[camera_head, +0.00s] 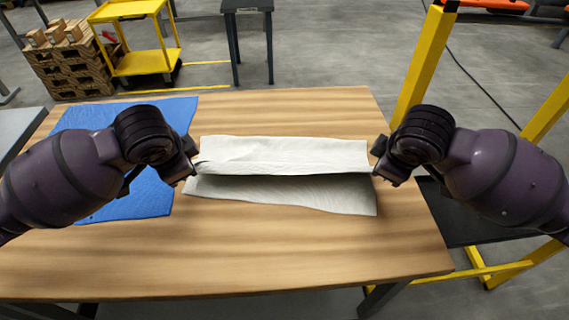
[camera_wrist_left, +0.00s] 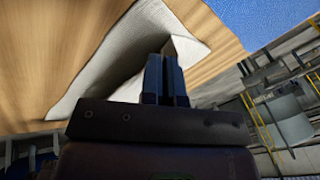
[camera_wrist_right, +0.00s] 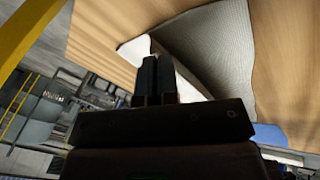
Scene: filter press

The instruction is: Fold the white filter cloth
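The white filter cloth (camera_head: 290,192) lies on the wooden table, with a raised edge running across its middle from left to right and a shadow beneath it. It also shows in the left wrist view (camera_wrist_left: 140,40) and the right wrist view (camera_wrist_right: 215,45). My left gripper (camera_head: 192,170) is at the left end of the raised edge, its fingers (camera_wrist_left: 165,62) close together on the cloth. My right gripper (camera_head: 378,170) is at the right end, its fingers (camera_wrist_right: 155,65) likewise close together on the cloth. The exact pinch points are partly hidden by the fingers.
A blue cloth (camera_head: 150,200) lies on the left of the wooden table (camera_head: 270,260), partly under my left arm. The front of the table is clear. Yellow posts (camera_head: 425,60) stand at the right. A yellow cart (camera_head: 140,62) and stacked pallets (camera_head: 70,70) stand behind.

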